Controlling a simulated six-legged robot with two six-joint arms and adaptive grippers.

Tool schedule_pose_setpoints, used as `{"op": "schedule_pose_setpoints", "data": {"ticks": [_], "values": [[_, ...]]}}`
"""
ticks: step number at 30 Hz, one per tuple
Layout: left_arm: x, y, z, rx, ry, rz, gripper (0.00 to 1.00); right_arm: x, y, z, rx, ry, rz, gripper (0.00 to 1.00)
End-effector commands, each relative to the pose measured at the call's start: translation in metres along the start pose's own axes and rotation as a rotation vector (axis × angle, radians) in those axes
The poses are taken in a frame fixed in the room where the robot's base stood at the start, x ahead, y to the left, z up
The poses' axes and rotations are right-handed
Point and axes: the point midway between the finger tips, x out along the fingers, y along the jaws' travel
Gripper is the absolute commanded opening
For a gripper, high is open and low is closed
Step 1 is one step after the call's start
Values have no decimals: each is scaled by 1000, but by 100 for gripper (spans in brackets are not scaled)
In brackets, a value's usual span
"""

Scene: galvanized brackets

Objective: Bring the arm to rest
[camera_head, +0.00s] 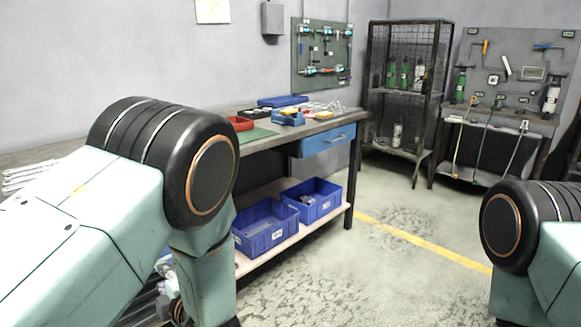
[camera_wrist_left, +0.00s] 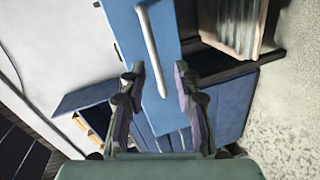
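My left arm comes in from the left in the head view and hides much of the near bench. In the left wrist view my left gripper (camera_wrist_left: 157,70) has its two fingers well apart, with nothing held between them. A blue panel (camera_wrist_left: 175,25) with a pale bar handle (camera_wrist_left: 150,50) lies beyond the fingertips; the lower end of the handle shows in the gap between the fingers. I cannot tell whether any finger touches it. My right arm shows only in part at the right edge of the head view; its gripper is out of view.
A workbench (camera_head: 262,143) has a blue drawer (camera_head: 327,140) and blue bins (camera_head: 265,232) on its lower shelf. A mesh cabinet (camera_head: 408,60) and a second bench (camera_head: 497,118) stand at the back. The floor (camera_head: 400,285) between my arms is clear.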

Motion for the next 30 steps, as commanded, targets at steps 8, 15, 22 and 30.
{"op": "schedule_pose_setpoints", "data": {"ticks": [8, 15, 22, 30], "values": [[-24, -76, 9, 814, -338, -140, 32, 0, 0, 0, 0, 0, 0, 40], [-93, -190, -40, 1516, -833, -257, 32, 0, 0, 0, 0, 0, 0, 40], [-189, -265, -113, 1829, -1350, -313, 32, 0, 0, 0, 0, 0, 0, 40], [-242, -294, -161, 1781, -1530, -449, 32, 0, 0, 0, 0, 0, 0, 40]]}}
